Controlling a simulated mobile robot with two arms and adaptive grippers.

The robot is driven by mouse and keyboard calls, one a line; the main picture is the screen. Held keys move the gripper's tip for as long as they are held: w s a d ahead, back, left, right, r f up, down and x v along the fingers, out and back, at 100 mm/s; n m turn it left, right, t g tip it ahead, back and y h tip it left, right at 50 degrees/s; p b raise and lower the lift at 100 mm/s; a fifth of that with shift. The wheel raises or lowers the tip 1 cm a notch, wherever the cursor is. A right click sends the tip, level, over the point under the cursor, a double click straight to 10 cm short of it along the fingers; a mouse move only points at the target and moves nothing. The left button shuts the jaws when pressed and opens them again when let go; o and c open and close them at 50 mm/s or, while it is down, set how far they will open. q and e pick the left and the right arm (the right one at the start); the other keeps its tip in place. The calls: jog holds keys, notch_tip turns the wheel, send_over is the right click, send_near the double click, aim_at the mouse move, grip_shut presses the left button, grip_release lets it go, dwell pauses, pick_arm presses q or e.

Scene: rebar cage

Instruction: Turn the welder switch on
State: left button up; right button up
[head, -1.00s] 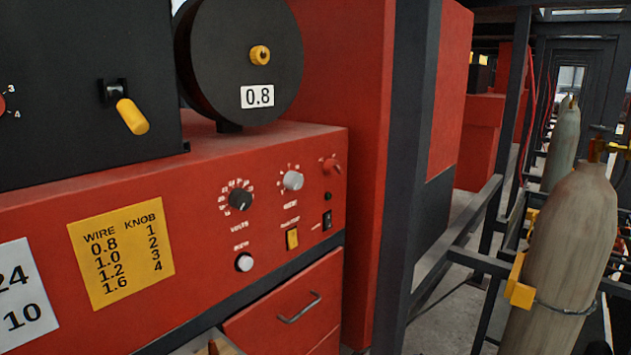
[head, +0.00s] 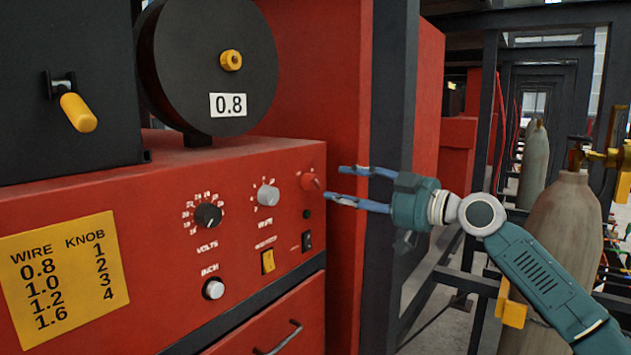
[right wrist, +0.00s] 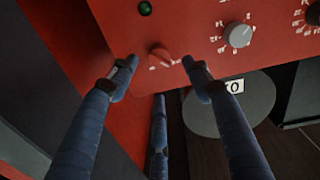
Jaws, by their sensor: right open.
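The red welder panel (head: 120,185) carries a small black rocker switch (head: 307,241) at its right end and a yellow switch (head: 267,261) to the left of it. A red knob (head: 311,180) sits above the rocker. My right gripper (head: 334,182) is open and empty just right of the red knob, its two blue fingers pointing at the panel. In the right wrist view the red knob (right wrist: 160,56) shows between and beyond the fingertips, with a green lamp (right wrist: 145,8) near it. The rocker is not visible there. My left gripper is out of view.
A grey knob (head: 267,195), a black volts knob (head: 208,215) and a white button (head: 213,289) are on the same panel. A black wire spool (head: 190,85) stands on top. A dark post (head: 392,100) rises behind my gripper, and gas cylinders (head: 565,235) stand at right.

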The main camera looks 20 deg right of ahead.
aim_at(318, 184)
jog(key=p+x, duration=0.2)
jog(key=x, duration=0.4)
jog(key=shift+w+a+r+p, duration=0.15)
jog(key=shift+w+a+p, duration=0.05)
jog(key=shift+w+p, duration=0.1)
jog(key=shift+w+a, duration=0.35)
jog(key=shift+w, duration=0.15)
jog(key=shift+f, duration=0.2)
jog(key=shift+c, duration=0.5)
